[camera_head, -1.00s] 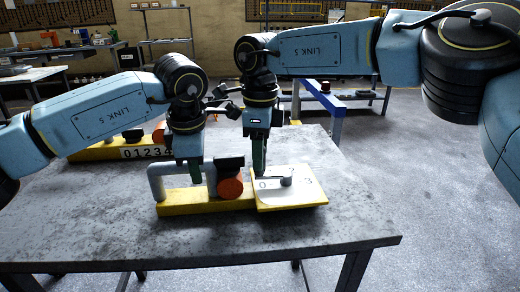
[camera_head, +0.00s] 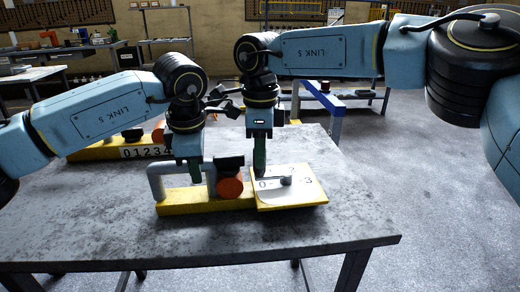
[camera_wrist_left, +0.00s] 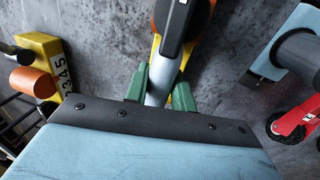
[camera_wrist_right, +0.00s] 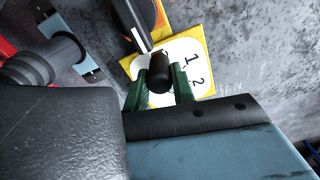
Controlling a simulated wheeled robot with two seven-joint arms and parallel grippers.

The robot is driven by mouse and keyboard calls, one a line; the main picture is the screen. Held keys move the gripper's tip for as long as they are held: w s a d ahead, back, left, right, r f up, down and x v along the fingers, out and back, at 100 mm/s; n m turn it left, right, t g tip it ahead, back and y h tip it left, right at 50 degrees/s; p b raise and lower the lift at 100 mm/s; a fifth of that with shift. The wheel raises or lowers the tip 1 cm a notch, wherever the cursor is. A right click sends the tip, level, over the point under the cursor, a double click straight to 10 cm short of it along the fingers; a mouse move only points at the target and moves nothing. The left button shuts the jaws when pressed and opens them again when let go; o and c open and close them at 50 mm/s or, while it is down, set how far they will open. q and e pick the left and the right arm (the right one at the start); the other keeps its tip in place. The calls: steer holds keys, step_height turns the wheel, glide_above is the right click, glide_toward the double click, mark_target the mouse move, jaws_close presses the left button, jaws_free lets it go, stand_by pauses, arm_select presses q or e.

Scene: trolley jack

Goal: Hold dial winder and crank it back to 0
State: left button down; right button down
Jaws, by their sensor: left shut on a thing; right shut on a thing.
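The dial winder has a yellow base (camera_head: 215,206), a bent grey handle (camera_head: 157,183), a black and orange part (camera_head: 230,188) and a white numbered dial plate (camera_head: 305,196). A grey lever on the dial points right, with 0 at its left and 3 at its right. My left gripper (camera_head: 195,174) is shut on the grey handle, which shows between its green fingers in the left wrist view (camera_wrist_left: 158,88). My right gripper (camera_head: 260,165) is at the dial's left side. In the right wrist view it is shut on a dark crank knob (camera_wrist_right: 160,75), above the dial near 1 and 2.
A second yellow unit with a number strip (camera_head: 145,153) stands behind on the same grey table (camera_head: 110,235). The table's front and left are clear. A blue frame (camera_head: 335,105) stands on the floor beyond the table.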

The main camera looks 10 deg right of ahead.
steer(key=c, duration=1.2)
jaws_free()
steer(key=shift+o, duration=0.2)
step_height(320, 180, up, 12)
arm_select(q)
steer(key=c, duration=1.1)
jaws_free()
